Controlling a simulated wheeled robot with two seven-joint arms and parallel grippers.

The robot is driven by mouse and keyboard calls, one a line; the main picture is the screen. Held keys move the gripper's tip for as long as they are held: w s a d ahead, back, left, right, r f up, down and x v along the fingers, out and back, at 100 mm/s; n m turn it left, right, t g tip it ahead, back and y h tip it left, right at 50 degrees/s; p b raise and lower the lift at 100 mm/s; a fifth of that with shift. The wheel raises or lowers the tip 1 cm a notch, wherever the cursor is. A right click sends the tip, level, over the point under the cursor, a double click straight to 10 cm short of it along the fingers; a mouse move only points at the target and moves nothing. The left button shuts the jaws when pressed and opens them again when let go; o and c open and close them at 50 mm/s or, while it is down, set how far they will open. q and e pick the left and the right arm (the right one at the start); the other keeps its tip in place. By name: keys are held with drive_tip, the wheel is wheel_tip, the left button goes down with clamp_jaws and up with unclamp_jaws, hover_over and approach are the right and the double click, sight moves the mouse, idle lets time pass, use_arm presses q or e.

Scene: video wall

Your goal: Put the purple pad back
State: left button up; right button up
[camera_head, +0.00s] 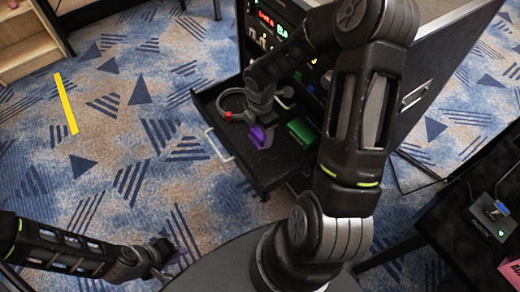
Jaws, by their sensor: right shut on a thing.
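The purple pad (260,138) is small and bright, over the open black drawer (262,182). My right gripper (263,121) is shut on the purple pad, pointing down above the drawer. The wrist hides part of the pad and drawer. I cannot tell whether the pad touches the drawer floor. My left gripper (163,265) is low at the left over the carpet, away from the drawer, and its finger gap is unclear.
Grey-and-red headphones (233,115) lie in the drawer to the left of the pad. A green box (303,133) is to its right. The dark cabinet (390,115) stands behind my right arm. A black table (455,225) is at the right. Patterned carpet lies open at left.

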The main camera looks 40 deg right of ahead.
sight(260, 132)
wheel_tip(260, 132, down, 5)
drive_tip(key=shift+r, duration=0.1)
drive_tip(key=shift+f+b, duration=0.55)
drive_tip(key=shift+f, duration=1.4)
drive_tip(key=o, duration=1.2)
wheel_tip(260, 132, up, 12)
drive_tip(key=shift+r+p, duration=0.1)
drive_tip(key=shift+p, duration=0.85)
